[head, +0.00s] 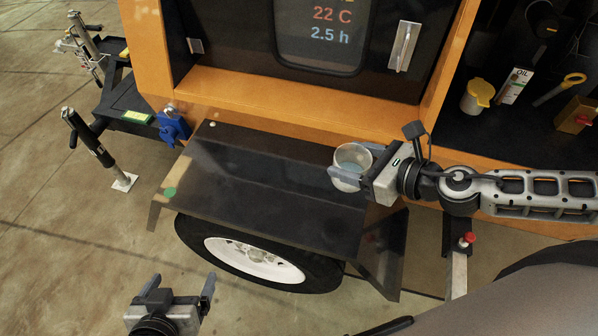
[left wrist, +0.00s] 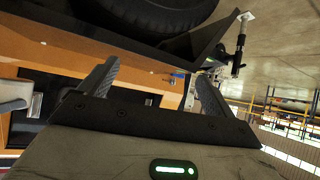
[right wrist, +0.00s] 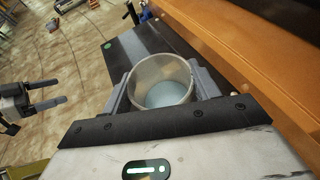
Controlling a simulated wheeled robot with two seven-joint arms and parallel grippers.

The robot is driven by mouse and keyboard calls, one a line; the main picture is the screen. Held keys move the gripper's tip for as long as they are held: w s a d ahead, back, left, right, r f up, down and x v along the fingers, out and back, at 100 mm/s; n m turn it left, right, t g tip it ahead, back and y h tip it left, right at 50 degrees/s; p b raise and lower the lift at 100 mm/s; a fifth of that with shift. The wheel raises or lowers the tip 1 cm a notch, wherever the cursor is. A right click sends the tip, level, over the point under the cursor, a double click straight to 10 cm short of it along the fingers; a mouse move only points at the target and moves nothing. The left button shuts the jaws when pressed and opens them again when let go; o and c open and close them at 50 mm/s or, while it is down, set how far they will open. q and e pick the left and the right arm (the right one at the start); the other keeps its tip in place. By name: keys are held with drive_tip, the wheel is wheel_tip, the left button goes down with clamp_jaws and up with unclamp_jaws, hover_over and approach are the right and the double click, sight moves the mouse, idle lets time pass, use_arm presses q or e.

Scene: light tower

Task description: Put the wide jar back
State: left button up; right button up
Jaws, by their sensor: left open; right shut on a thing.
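The wide jar (head: 350,160) is a clear, round, open-topped container with a pale bluish bottom. It is at the right part of the black fender's top in the head view. My right gripper (head: 352,163) is shut on the jar, with a finger on each side. In the right wrist view the jar (right wrist: 162,80) sits between the fingers, its open top facing the camera. I cannot tell if its base touches the fender. My left gripper (head: 180,290) is open and empty, low in front of the wheel. Its spread fingers show in the left wrist view (left wrist: 155,85).
The black fender (head: 250,180) over the wheel is mostly clear, with a green spot (head: 169,192) at its left. A dark compartment at right holds a yellow-lidded container (head: 477,96), an oil bottle (head: 514,86) and a yellow dipstick (head: 560,90). A blue item (head: 173,127) hangs at the orange frame.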

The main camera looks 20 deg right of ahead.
drive_tip(key=w+a+f, duration=0.7)
drive_tip(key=w+f, duration=0.1)
drive_tip(key=shift+w+a+f, duration=0.2)
drive_tip(key=shift+a+f, duration=0.05)
drive_tip(key=shift+a, duration=0.1)
drive_tip(key=shift+w+a+f+b, duration=0.15)
drive_tip(key=shift+a+f+b, duration=0.05)
drive_tip(key=shift+f+b, duration=0.15)
wheel_tip(320, 180, down, 3)
drive_tip(key=shift+r+b, duration=0.15)
drive_tip(key=shift+b, duration=0.7)
drive_tip(key=shift+d, duration=0.1)
drive_tip(key=o, duration=1.1)
use_arm(q)
drive_tip(key=shift+f, duration=0.65)
